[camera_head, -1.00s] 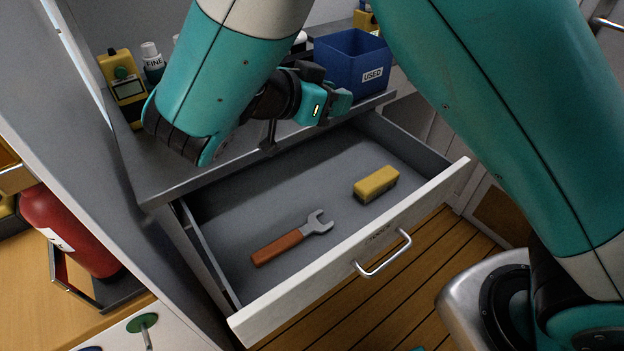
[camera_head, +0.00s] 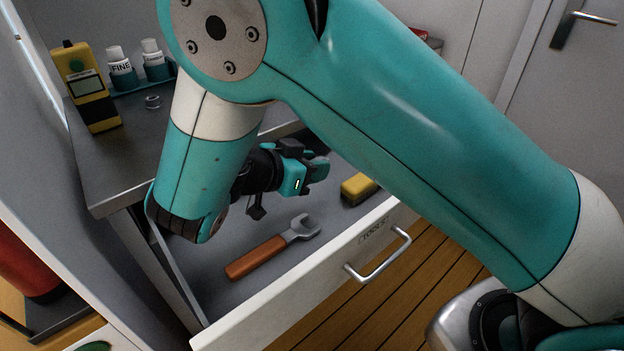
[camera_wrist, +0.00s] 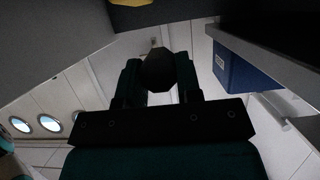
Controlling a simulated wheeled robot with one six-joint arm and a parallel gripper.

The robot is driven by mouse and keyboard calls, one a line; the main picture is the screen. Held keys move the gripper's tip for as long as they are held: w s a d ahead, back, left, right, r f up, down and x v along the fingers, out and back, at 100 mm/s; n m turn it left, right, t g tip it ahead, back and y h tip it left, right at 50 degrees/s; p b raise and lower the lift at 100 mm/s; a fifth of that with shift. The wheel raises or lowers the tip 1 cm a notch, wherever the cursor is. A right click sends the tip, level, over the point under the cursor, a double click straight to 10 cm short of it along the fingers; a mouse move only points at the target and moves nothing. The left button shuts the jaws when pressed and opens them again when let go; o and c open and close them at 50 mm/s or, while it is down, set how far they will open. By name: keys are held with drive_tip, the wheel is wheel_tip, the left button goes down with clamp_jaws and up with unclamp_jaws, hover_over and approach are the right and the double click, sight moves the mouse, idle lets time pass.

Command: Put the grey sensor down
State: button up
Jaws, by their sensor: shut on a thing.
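My gripper (camera_head: 314,168) is over the open drawer (camera_head: 208,290), between the counter edge and the drawer front. In the wrist view my gripper (camera_wrist: 158,90) is shut on a dark rounded thing, the grey sensor (camera_wrist: 158,66), held between its two fingers. The sensor looks nearly black in the shade there. In the head view I cannot make the sensor out apart from the gripper and wrist. The drawer's grey floor lies below the gripper.
In the drawer lie an orange-handled wrench (camera_head: 270,250) and a yellow block (camera_head: 358,188), partly hidden by my arm. On the counter (camera_head: 140,150) stand a yellow meter (camera_head: 86,88) and white-capped bottles (camera_head: 121,70). A blue bin (camera_wrist: 238,72) shows in the wrist view.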

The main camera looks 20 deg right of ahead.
wheel_tip(320, 180, down, 3)
drive_tip(key=shift+f, duration=0.1)
drive_tip(key=shift+f+b, duration=0.6)
drive_tip(key=shift+b, duration=0.15)
drive_tip(key=o, duration=1.1)
drive_tip(key=shift+s+f, duration=0.1)
